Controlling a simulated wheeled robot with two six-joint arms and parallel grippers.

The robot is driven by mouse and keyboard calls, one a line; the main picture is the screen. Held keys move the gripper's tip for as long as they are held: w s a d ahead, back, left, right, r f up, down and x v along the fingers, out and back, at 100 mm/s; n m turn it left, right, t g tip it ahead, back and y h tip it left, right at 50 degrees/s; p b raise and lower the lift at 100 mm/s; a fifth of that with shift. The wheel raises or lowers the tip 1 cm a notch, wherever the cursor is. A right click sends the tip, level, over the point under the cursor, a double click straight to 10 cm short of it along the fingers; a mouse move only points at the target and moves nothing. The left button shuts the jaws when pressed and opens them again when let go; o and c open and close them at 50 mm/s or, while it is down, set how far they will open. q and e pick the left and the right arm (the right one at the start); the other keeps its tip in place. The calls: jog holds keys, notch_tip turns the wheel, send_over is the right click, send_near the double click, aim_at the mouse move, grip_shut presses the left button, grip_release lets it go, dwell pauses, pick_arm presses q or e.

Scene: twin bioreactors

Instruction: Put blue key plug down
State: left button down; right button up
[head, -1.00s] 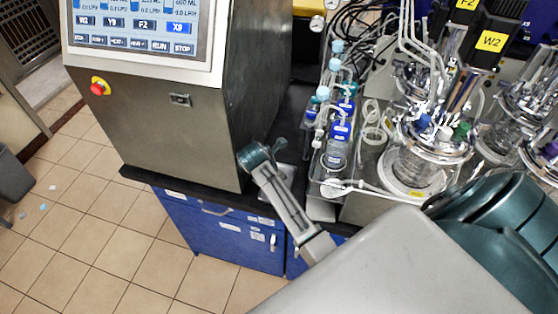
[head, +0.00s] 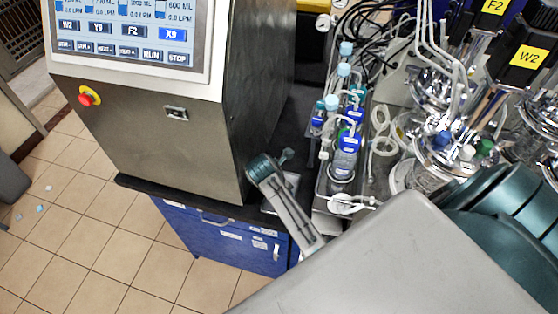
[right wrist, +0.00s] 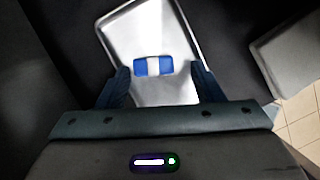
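The blue key plug (right wrist: 140,66), blue with a white middle band, appears to lie on a shiny metal tray (right wrist: 120,32) in the right wrist view. My right gripper (right wrist: 159,68) has its two dark fingers apart, one on each side of the plug. A gap shows at the right finger; the left finger is very close to the plug, and I cannot tell whether it touches. In the head view the tray (head: 291,181) is partly hidden behind my right arm, and the plug cannot be made out. My left gripper is not in view.
A steel control cabinet (head: 150,120) with a screen stands just left of the tray. Blue-capped bottles (head: 346,150) with tubing and glass bioreactor vessels (head: 440,150) stand to the right. The dark bench top sits on blue drawers (head: 220,238). Tiled floor lies at the left.

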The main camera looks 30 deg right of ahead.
jog(key=shift+s+r, duration=0.15)
jog(key=shift+s, duration=0.1)
jog(key=shift+a, duration=0.1)
jog(key=shift+w+r, duration=0.1)
jog(key=shift+w, duration=0.05)
jog(key=shift+a+r+b, duration=0.2)
jog(key=shift+r+b, duration=0.1)
jog(key=shift+r, duration=0.05)
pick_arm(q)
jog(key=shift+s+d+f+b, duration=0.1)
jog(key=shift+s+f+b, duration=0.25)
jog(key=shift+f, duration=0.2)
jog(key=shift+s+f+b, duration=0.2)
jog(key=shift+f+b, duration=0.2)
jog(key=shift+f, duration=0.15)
pick_arm(e)
jog(key=v, duration=0.6)
jog(key=shift+r, duration=0.15)
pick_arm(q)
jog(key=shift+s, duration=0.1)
pick_arm(e)
jog(key=shift+a, duration=0.1)
